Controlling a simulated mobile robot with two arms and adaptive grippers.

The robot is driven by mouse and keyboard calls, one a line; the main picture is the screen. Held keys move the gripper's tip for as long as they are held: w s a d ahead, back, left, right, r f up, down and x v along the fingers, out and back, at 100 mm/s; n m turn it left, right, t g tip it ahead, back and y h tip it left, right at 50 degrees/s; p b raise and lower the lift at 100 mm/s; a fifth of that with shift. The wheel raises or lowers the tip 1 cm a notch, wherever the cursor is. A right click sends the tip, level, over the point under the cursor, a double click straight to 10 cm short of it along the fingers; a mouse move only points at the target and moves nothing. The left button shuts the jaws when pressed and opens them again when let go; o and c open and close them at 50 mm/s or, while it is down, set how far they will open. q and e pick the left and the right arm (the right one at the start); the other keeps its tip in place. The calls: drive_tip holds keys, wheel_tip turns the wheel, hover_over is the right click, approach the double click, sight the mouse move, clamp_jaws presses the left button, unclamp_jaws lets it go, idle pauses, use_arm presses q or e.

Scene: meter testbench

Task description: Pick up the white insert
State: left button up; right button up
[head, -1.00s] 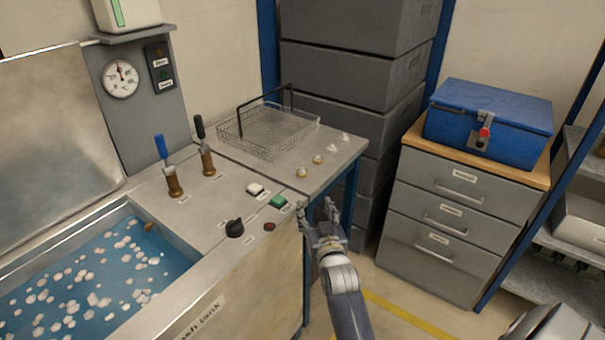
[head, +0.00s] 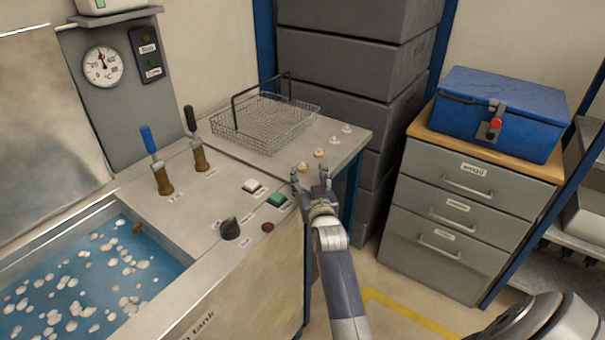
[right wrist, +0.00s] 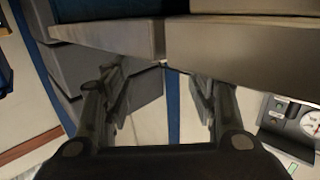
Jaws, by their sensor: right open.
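Two small white inserts sit near the back right corner of the steel worktop (head: 258,178): one at the back (head: 346,129), the other a little nearer (head: 334,140). Two small brass-coloured pieces (head: 319,153) (head: 303,167) are in front of them. I cannot tell which white piece is meant. My right gripper (head: 311,182) is open and empty at the worktop's right front edge, apart from the white pieces. In the right wrist view its fingers (right wrist: 160,95) are spread, with the worktop edge (right wrist: 205,38) across the top; no insert shows there. My left gripper is not in view.
A wire basket (head: 265,125) stands behind on the worktop. Valve levers (head: 158,165), buttons (head: 276,200) and a black knob (head: 230,228) are left of the gripper. A tank of blue liquid (head: 90,285) lies at left. Grey crates (head: 345,55) and a drawer cabinet (head: 455,210) stand right.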

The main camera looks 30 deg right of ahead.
sight(303, 164)
drive_tip(key=shift+w+d+f+b, duration=0.15)
drive_tip(key=shift+w+b, duration=0.25)
drive_tip(key=shift+w, duration=0.1)
drive_tip(key=b+x, duration=0.1)
drive_tip(key=x, duration=0.1)
drive_tip(key=b+x, duration=0.2)
drive_tip(key=shift+a, duration=0.25)
drive_tip(key=shift+w+d+b, duration=0.15)
drive_tip(key=shift+w+b, duration=0.15)
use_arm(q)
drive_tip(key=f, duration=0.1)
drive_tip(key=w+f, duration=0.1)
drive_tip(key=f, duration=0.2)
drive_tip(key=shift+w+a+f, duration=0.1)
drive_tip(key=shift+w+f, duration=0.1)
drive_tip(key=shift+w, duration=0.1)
use_arm(e)
drive_tip(key=shift+r, duration=0.2)
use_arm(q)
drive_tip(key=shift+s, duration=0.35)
use_arm(e)
drive_tip(key=c, duration=1.1)
